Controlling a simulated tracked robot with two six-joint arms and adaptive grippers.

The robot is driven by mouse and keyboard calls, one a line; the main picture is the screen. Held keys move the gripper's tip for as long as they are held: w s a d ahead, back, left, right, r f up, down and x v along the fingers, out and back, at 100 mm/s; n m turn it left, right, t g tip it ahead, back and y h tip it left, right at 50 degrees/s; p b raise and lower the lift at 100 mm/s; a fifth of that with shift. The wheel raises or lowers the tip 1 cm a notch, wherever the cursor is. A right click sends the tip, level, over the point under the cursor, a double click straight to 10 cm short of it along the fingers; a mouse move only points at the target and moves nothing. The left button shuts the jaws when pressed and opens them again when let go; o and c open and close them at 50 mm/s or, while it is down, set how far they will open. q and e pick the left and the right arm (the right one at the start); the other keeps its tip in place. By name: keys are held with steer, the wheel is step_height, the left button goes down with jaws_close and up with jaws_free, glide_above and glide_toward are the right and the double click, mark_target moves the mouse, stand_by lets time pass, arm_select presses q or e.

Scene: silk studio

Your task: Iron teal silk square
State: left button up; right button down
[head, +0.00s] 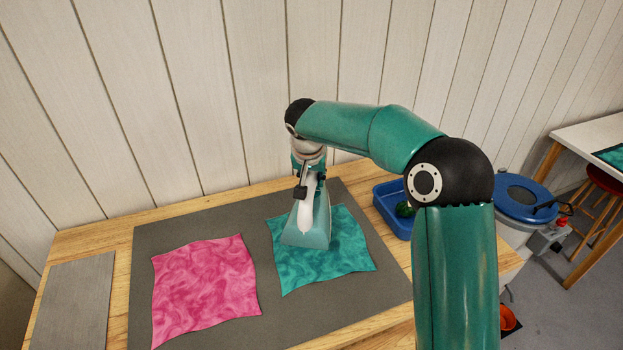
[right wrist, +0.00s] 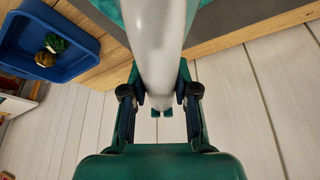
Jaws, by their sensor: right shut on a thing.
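The teal silk square (head: 347,258) lies on the right part of the dark grey mat (head: 192,226). The iron (head: 308,230), teal below with a pale handle, stands upright on the silk, towards its left side. My right gripper (head: 309,187) is shut on the iron's handle from above. In the right wrist view the pale handle (right wrist: 158,50) sits between the two dark fingers of the gripper (right wrist: 160,108). The iron's soleplate is hidden against the cloth. My left gripper is not in view.
A pink silk square (head: 207,288) lies on the mat's left part. A grey board (head: 75,305) lies at the table's left end. A wooden wall (head: 200,90) rises close behind the table.

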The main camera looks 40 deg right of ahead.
steer(key=shift+r, duration=0.3)
